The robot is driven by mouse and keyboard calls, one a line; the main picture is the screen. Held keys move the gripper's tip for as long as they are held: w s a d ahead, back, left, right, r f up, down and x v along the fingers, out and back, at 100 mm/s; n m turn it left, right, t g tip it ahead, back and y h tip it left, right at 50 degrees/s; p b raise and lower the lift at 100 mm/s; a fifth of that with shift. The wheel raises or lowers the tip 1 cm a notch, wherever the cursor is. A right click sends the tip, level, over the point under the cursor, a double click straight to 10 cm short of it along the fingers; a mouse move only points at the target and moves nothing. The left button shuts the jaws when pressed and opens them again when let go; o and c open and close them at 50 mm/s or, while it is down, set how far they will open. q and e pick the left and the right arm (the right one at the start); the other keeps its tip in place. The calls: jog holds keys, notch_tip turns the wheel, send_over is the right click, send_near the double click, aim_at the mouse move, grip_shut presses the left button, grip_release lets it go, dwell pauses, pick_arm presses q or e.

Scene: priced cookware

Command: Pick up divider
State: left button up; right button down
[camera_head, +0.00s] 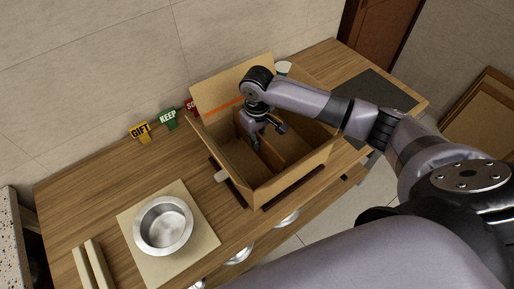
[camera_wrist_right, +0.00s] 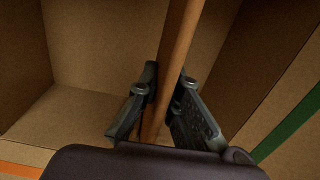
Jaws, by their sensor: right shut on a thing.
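The divider (camera_wrist_right: 180,50) is a thin upright brown panel inside an open cardboard box (camera_head: 290,188). In the head view the divider (camera_head: 270,153) splits the box into compartments. My right gripper (camera_head: 259,142) reaches down into the box from above. In the right wrist view the two fingers of my right gripper (camera_wrist_right: 160,105) stand on either side of the divider, shut on its edge. Part of the divider is hidden behind the gripper in the head view. My left gripper is not in view.
A metal pot (camera_head: 163,226) sits on a light board (camera_head: 205,232) at the left. GIFT (camera_head: 140,131) and KEEP (camera_head: 168,118) signs stand along the wall, with a red one partly hidden. A dark mat (camera_head: 378,90) lies at the right.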

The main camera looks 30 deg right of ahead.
notch_tip(320, 180, up, 14)
jog(key=shift+r+b, duration=0.1)
jog(key=shift+b, duration=0.75)
notch_tip(320, 180, up, 9)
jog(key=p, duration=1)
jog(key=shift+f+p, duration=0.2)
jog(key=shift+p, duration=0.15)
jog(key=shift+s+f, duration=0.1)
